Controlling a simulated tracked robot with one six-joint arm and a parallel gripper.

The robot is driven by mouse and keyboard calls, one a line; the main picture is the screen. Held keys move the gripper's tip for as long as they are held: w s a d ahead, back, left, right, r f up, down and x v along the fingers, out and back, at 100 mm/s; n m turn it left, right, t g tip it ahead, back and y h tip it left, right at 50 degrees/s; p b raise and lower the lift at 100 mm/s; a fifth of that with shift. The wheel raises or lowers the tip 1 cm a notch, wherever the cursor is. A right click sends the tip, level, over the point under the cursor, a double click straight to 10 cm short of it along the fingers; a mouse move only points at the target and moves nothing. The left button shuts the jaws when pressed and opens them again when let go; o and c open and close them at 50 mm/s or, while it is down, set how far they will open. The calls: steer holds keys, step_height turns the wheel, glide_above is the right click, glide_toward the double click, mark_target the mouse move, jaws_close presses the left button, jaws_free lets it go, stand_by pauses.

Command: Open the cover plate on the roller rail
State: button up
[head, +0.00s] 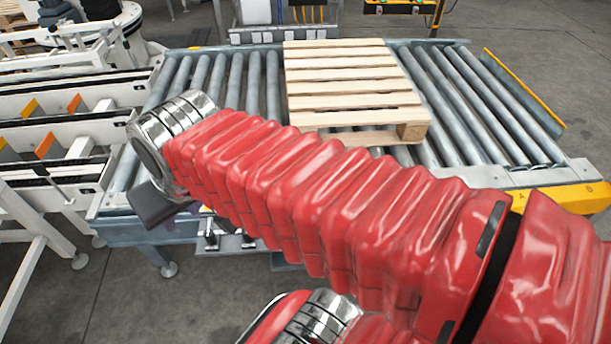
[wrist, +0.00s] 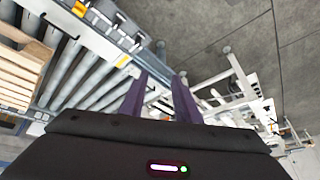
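The roller rail (head: 190,228) runs along the near side of the roller conveyor, largely hidden behind my red-sleeved arm in the head view. It also shows in the wrist view (wrist: 122,38), upper middle. I cannot tell for certain which part is the cover plate; a small grey plate with dark posts (head: 228,241) shows just under my arm. My gripper (wrist: 160,76) has two purple fingers, apart and with nothing visible between them. They point toward the rail and the frame legs.
A wooden pallet (head: 350,82) lies on the conveyor rollers (head: 455,95). White conveyor frames (head: 75,130) with orange tabs stand at the left. A yellow rail section marked A and B (head: 565,197) is at the right. Concrete floor (head: 130,300) in front is clear.

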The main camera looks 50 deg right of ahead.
steer(key=w+d+f+m, duration=0.3)
steer(key=w+d+m, duration=0.15)
steer(key=d, duration=0.35)
steer(key=w+d+f+m+g+y, duration=0.1)
steer(key=w+d+f+m, duration=0.3)
steer(key=d, duration=0.5)
steer(key=w+d+f+m, duration=0.3)
steer(key=w+d+m, duration=0.15)
steer(key=d, duration=0.35)
steer(key=s+d+f+m, duration=0.4)
steer(key=d+f+m, duration=0.2)
steer(key=d+f, duration=0.3)
steer(key=s+d+f+m, duration=0.5)
steer(key=d+f, duration=0.5)
steer(key=d, duration=0.6)
steer(key=shift+f+m+t, duration=0.15)
steer(key=shift+m+t, duration=0.15)
steer(key=shift+m, duration=0.5)
steer(key=x, duration=1.3)
steer(key=shift+w+a+f, duration=0.2)
steer(key=shift+f, duration=0.15)
steer(key=shift+c, duration=0.5)
